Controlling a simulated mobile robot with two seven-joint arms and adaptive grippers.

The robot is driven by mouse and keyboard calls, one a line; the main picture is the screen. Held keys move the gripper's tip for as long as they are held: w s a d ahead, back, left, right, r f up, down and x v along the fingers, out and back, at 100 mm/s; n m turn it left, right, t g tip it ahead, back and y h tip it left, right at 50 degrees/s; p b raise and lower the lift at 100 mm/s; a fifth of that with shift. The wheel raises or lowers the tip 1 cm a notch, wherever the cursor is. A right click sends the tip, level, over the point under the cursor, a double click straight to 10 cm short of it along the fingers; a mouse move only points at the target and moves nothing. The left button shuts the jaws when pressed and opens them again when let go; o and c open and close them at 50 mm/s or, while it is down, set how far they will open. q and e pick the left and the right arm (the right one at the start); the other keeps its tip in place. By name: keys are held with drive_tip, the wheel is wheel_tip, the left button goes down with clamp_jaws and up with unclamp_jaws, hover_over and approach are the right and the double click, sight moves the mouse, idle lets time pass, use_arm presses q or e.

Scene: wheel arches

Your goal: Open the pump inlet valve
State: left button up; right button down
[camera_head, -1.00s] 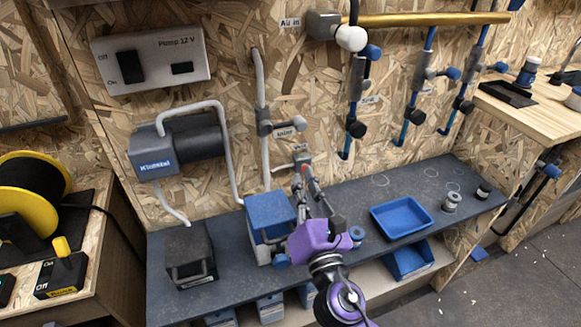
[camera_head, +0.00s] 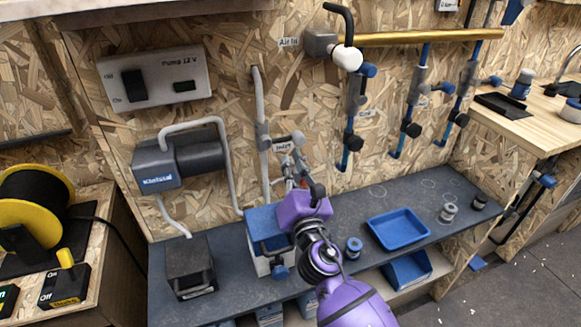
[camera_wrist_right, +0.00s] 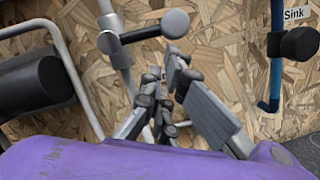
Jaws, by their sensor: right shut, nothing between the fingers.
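The pump inlet valve (camera_head: 284,144) sits on the grey vertical pipe by the "Inlet" label (camera_head: 283,147). Its dark handle with a grey round end sticks out to the right, across the pipe. In the right wrist view the valve handle (camera_wrist_right: 146,34) runs from the round pipe fitting to a grey knob. My right gripper (camera_head: 291,166), on a purple hand, is just below the handle. Its fingers also show in the right wrist view (camera_wrist_right: 165,85), closed with nothing between them and apart from the handle. My left gripper is out of view.
The pump (camera_head: 180,158) and its switch box (camera_head: 154,78) are on the wall to the left. A blue tray (camera_head: 398,229) lies on the dark shelf. Other valves on blue pipes (camera_head: 349,125) hang to the right.

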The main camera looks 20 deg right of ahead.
drive_tip(key=shift+d+r+n+p, duration=0.2)
drive_tip(key=shift+n+p, duration=0.1)
drive_tip(key=shift+n, duration=0.3)
